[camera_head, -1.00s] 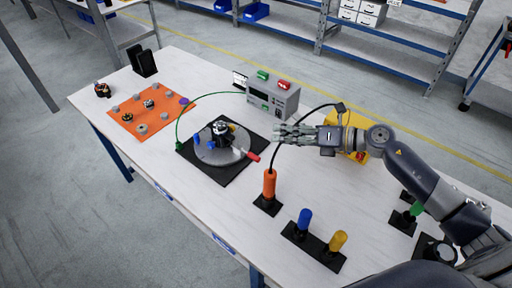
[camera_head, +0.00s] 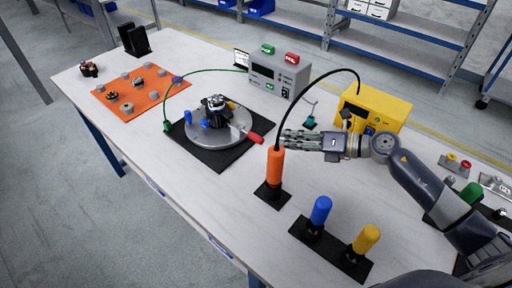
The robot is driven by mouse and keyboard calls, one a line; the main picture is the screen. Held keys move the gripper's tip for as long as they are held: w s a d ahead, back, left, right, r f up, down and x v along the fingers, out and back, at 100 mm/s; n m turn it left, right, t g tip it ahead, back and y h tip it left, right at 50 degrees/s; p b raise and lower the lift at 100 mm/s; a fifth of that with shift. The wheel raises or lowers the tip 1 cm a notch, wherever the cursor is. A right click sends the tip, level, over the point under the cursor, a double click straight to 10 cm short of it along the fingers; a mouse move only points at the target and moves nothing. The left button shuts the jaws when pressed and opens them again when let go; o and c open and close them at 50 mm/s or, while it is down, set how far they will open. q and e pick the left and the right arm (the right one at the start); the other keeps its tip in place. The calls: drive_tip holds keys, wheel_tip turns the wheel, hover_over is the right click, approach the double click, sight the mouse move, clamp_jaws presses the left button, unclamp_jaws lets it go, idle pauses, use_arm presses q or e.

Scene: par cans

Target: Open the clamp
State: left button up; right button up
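The clamp is a round grey metal fixture (camera_head: 229,137) on a black square base (camera_head: 222,161), left of the picture's middle. A red handle (camera_head: 256,138) sticks out from its right side. A dark part with a light top (camera_head: 214,103) sits in the clamp, with blue pieces (camera_head: 188,117) at its left. My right gripper (camera_head: 285,141) points left, with its fingertips just right of the red handle and a small gap visible between them. Its fingers look empty, but how far apart they are is unclear. My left gripper is out of view.
An orange-handled tool (camera_head: 275,165) stands in front of my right gripper, its black cable arching over the wrist to a yellow box (camera_head: 377,106). A grey device (camera_head: 277,76) stands behind. Blue (camera_head: 320,211) and yellow (camera_head: 367,239) handles stand in front. An orange mat (camera_head: 120,107) lies left.

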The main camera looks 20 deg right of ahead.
sight(256, 135)
drive_tip(key=shift+w+a+f, duration=0.2)
drive_tip(key=shift+w+a, duration=0.15)
drive_tip(key=shift+w, duration=0.05)
drive_tip(key=p+x, duration=0.1)
drive_tip(key=x, duration=0.8)
drive_tip(key=shift+w+a+f+p, duration=0.15)
drive_tip(key=shift+a+p, duration=0.15)
drive_tip(key=shift+a, duration=0.05)
clamp_jaws()
